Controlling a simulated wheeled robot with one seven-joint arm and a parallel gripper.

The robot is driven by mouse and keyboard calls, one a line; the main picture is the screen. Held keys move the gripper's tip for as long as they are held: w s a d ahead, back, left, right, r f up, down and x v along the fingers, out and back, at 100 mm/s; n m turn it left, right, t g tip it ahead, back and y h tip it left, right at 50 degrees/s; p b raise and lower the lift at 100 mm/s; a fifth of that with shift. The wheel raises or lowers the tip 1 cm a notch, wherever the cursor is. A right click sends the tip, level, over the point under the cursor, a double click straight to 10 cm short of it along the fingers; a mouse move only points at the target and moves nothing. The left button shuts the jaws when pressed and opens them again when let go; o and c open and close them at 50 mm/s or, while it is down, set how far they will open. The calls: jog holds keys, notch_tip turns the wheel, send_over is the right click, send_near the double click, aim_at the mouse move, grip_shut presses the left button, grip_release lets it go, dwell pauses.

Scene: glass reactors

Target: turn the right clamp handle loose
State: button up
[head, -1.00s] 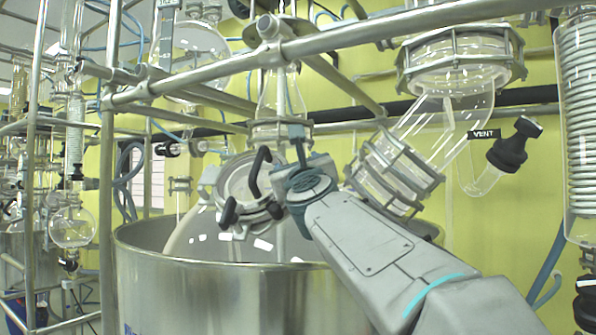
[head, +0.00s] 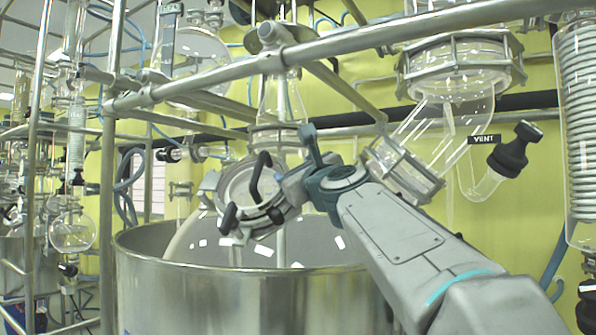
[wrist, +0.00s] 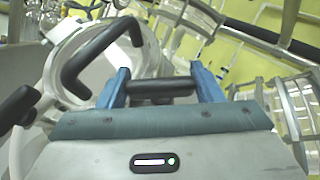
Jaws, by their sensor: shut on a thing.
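The round glass hatch (head: 240,186) with its metal rim sits on the vessel, left of my gripper in the head view. A bent black lid handle (head: 262,172) stands on it and also shows in the wrist view (wrist: 88,62). The left clamp handle (head: 228,219) is a black knob at the rim's lower left. The right clamp handle (wrist: 160,88) is a black bar lying across between the blue fingers of my gripper (wrist: 162,85), which is shut on it. In the head view my gripper (head: 291,186) reaches the hatch's right edge, and its grip is hard to make out.
A large steel vessel (head: 240,295) stands below. Steel frame bars (head: 330,45) cross above my arm. A glass pipe with a metal flange (head: 405,170) is close to the right of my wrist. A vent stub with a black valve (head: 512,152) is farther right.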

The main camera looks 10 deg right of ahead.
jog(key=n+g+y+p, duration=0.1)
jog(key=n+y, duration=0.1)
jog(key=n, duration=0.1)
jog(key=n+g+y+p, duration=0.1)
jog(key=shift+r+g+y+p, duration=0.25)
jog(key=shift+g+y+p, duration=0.05)
jog(key=n+g+y+p, duration=0.1)
jog(key=n+g+p, duration=0.1)
jog(key=n+p, duration=0.1)
jog(key=shift+r+g+y+p, duration=0.1)
jog(key=shift+g+y+p, duration=0.2)
jog(key=shift+y+p, duration=0.15)
jog(key=n+g+y+p, duration=0.1)
jog(key=n+g+p, duration=0.2)
jog(key=p, duration=0.3)
jog(key=shift+a+n, duration=0.1)
jog(key=shift+n, duration=0.3)
jog(key=shift+s+f+n+g+p, duration=0.1)
jog(key=shift+f+n+g+p, duration=0.35)
jog(key=shift+g+p, duration=0.6)
jog(key=shift+f, duration=0.1)
jog(key=o, duration=1)
